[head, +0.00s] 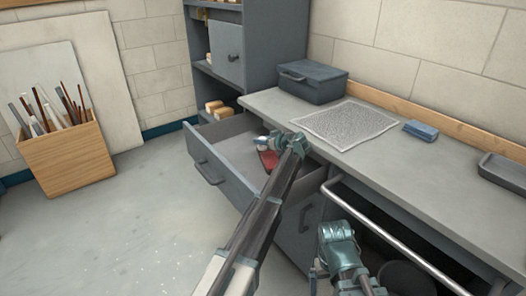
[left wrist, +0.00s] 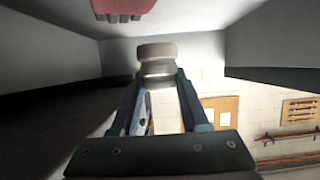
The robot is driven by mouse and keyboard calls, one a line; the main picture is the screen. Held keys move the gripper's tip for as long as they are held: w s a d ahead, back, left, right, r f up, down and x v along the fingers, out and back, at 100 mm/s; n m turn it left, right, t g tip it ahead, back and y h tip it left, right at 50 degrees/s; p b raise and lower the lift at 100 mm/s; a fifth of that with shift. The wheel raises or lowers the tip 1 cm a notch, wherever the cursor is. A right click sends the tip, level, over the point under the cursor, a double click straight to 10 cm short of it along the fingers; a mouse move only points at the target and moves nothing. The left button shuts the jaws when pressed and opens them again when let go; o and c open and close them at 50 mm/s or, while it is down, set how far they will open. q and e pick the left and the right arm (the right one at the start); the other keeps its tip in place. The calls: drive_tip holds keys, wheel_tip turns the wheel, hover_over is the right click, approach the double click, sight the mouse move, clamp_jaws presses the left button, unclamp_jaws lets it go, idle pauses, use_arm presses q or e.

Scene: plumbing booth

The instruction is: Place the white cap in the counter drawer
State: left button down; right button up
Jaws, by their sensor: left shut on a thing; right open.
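The counter drawer (head: 212,165) is pulled open below the counter, with a red object (head: 268,160) lying inside. My left gripper (head: 273,143) reaches into the drawer's space, its tips close to the red object. In the left wrist view my left gripper (left wrist: 158,72) is shut on the white cap (left wrist: 157,52), a short pale round piece, with grey drawer walls around it. The red object shows at the top edge there (left wrist: 122,8). Whether the cap touches the drawer floor I cannot tell. My right gripper (head: 318,268) is open and empty in front of the counter.
A grey toolbox (head: 312,80), a speckled mat (head: 345,123), a blue block (head: 421,130) and a dark tray (head: 504,171) are on the counter. A metal rail (head: 400,240) runs along its front right. A wooden box of rods (head: 68,160) stands left; the floor between is clear.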

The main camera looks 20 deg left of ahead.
sight(263, 148)
use_arm(q)
drive_tip(key=shift+f+b, duration=1.65)
drive_tip(key=shift+f, duration=0.15)
drive_tip(key=shift+f, duration=0.1)
drive_tip(key=shift+f+b, duration=0.3)
drive_tip(key=shift+b, duration=0.05)
drive_tip(key=shift+c, duration=2)
unclamp_jaws()
drive_tip(key=shift+r, duration=0.1)
drive_tip(key=shift+r+p, duration=0.5)
drive_tip(key=shift+p, duration=0.05)
drive_tip(key=p+v, duration=0.2)
drive_tip(key=v, duration=0.4)
drive_tip(key=shift+s+d+r, duration=0.1)
drive_tip(key=shift+s+d, duration=0.35)
drive_tip(key=shift+d, duration=0.05)
